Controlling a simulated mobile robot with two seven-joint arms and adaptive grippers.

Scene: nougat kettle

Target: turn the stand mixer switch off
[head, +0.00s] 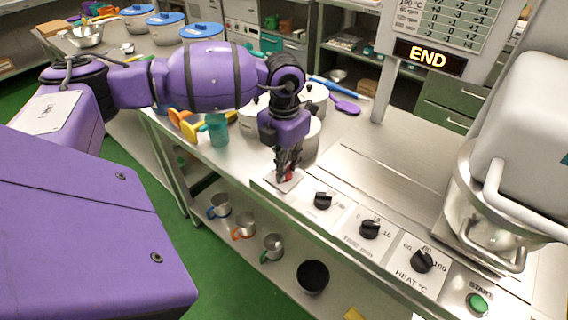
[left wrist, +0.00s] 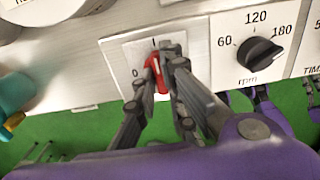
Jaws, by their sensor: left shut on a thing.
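The red switch (left wrist: 151,74) sits on a white plate (left wrist: 122,55) marked 0 at the left and I at the top. It stands nearly upright, toward the I mark. My left gripper (left wrist: 160,76) is shut on it; the fingers hide part of it. In the head view my left gripper (head: 288,168) reaches down to the left end of the control panel, where a bit of the red switch (head: 288,177) shows. The stand mixer (head: 525,120) with its metal bowl (head: 480,210) is at the right. My right gripper is not in view.
Black knobs for rpm (head: 322,201), time (head: 370,229) and heat (head: 422,261) and a green start button (head: 477,302) follow along the panel. A display (head: 430,57) reads END. Pots (head: 313,98) and a teal cup (head: 217,130) stand behind the gripper. Mugs (head: 272,247) are below.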

